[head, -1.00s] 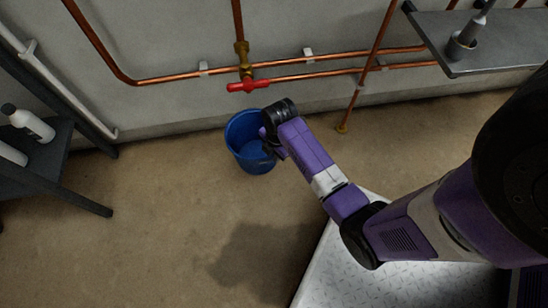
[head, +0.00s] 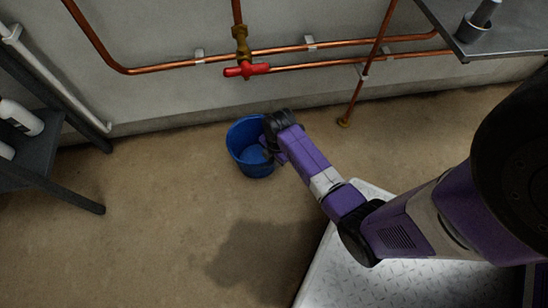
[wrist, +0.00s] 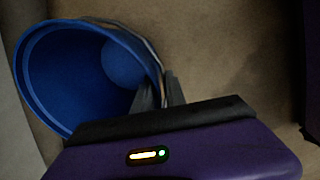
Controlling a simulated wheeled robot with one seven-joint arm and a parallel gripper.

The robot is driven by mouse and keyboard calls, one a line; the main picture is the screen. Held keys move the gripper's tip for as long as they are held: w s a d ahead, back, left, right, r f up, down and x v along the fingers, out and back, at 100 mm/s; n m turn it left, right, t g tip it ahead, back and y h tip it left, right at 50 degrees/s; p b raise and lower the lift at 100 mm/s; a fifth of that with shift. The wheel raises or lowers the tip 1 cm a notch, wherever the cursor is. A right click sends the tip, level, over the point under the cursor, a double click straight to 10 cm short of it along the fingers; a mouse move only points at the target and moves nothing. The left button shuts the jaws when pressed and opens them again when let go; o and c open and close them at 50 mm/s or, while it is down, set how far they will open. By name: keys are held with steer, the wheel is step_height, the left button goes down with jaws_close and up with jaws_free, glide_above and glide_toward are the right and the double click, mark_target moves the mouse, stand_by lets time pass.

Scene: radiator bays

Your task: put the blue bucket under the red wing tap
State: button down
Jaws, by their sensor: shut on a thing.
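The blue bucket (head: 246,152) is below the red wing tap (head: 246,70) in the head view, close to the wall. I cannot tell whether its base touches the floor. My gripper (head: 268,146) is shut on the bucket's right-hand rim. In the wrist view the bucket (wrist: 60,75) opens toward the camera and looks empty, and the gripper fingers (wrist: 160,92) pinch its wall. The red tap sits on a brass fitting on the copper pipe. The fingertips are partly hidden by my arm in the head view.
Copper pipes (head: 160,68) run along the wall, with one dropping to the floor at a brass foot (head: 344,122). A dark shelf rack (head: 50,180) with white bottles stands at left. A grey metal shelf (head: 490,38) juts out at upper right.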

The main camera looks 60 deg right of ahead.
steer(key=shift+f, duration=0.1)
steer(key=c, duration=1.4)
jaws_free()
steer(key=shift+o, duration=0.2)
